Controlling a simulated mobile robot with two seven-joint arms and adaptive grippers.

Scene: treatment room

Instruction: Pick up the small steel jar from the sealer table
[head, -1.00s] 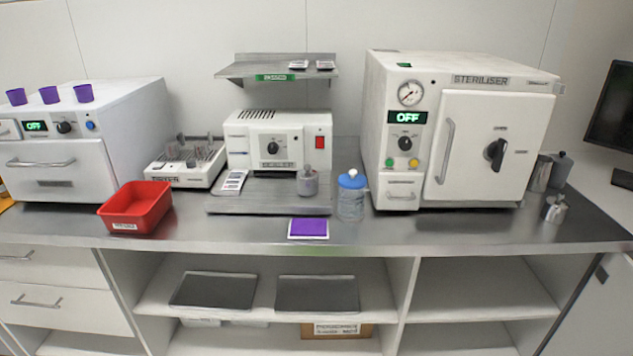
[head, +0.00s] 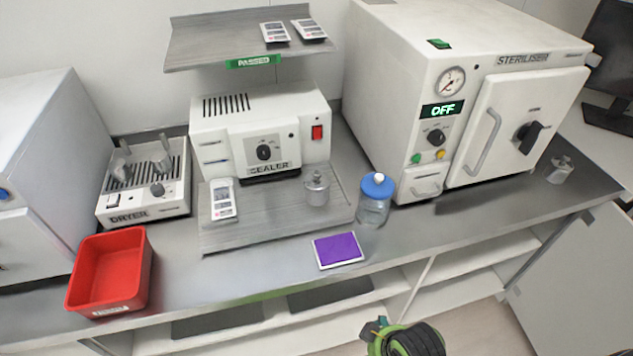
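The small steel jar (head: 317,189) stands upright on the right part of the grey sealer table (head: 270,227), in front of the white sealer (head: 262,138). It is a short metal cylinder with a knobbed lid. Nothing touches or hides it. A green and black part that looks like my own arm shows at the bottom edge, well short of the counter and the jar. I make out no gripper fingers in the head view.
A blue-lidded clear jar (head: 374,200) stands close right of the sealer table. A purple pad (head: 338,250) lies in front. A shelf (head: 235,42) overhangs the sealer. A red bin (head: 110,272) is left, the steriliser (head: 470,95) right. Another metal jar (head: 560,171) stands far right.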

